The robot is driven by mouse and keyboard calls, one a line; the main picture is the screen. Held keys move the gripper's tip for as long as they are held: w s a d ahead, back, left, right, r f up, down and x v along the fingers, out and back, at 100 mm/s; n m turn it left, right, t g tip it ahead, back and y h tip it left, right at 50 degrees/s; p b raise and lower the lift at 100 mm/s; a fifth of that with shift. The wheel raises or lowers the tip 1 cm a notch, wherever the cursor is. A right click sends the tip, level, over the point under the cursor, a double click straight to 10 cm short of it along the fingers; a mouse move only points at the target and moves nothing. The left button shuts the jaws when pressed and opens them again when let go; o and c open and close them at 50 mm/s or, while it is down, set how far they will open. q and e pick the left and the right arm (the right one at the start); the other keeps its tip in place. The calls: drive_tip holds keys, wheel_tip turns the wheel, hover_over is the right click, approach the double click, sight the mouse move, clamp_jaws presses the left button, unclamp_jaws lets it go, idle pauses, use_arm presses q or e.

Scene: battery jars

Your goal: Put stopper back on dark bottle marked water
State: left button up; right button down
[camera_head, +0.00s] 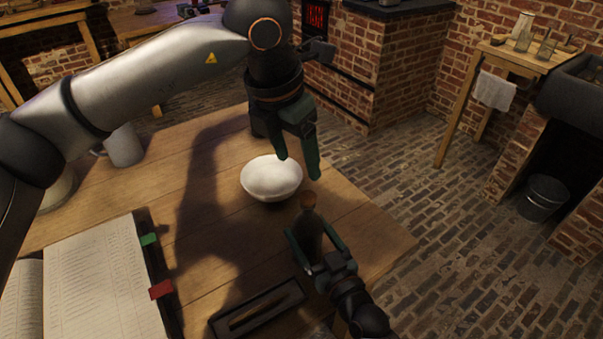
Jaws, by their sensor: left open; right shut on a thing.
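A dark bottle (309,234) stands upright near the table's right edge. A brown cork stopper (308,200) shows at the top of its neck; I cannot tell how firmly it is seated. No marking on the bottle can be read. My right gripper (311,241) comes from below, with its green fingers on either side of the bottle, shut on it. My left gripper (298,167) is above and just behind the stopper, fingers pointing down, open and empty. Its fingertips appear apart from the stopper.
A white bowl (271,179) sits just left of the bottle. A dark tray (257,311) lies at the front, and an open book (104,280) with coloured tabs is at left. A white mug (124,146) is at back left. The table (375,232) ends right of the bottle.

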use_arm(q)
drive_tip(key=shift+v, duration=0.9)
use_arm(e)
unclamp_jaws()
use_arm(q)
drive_tip(key=shift+r+p, duration=0.45)
use_arm(e)
drive_tip(key=v, duration=1.2)
drive_tip(key=shift+s+d, duration=0.2)
drive_tip(key=shift+f, duration=0.1)
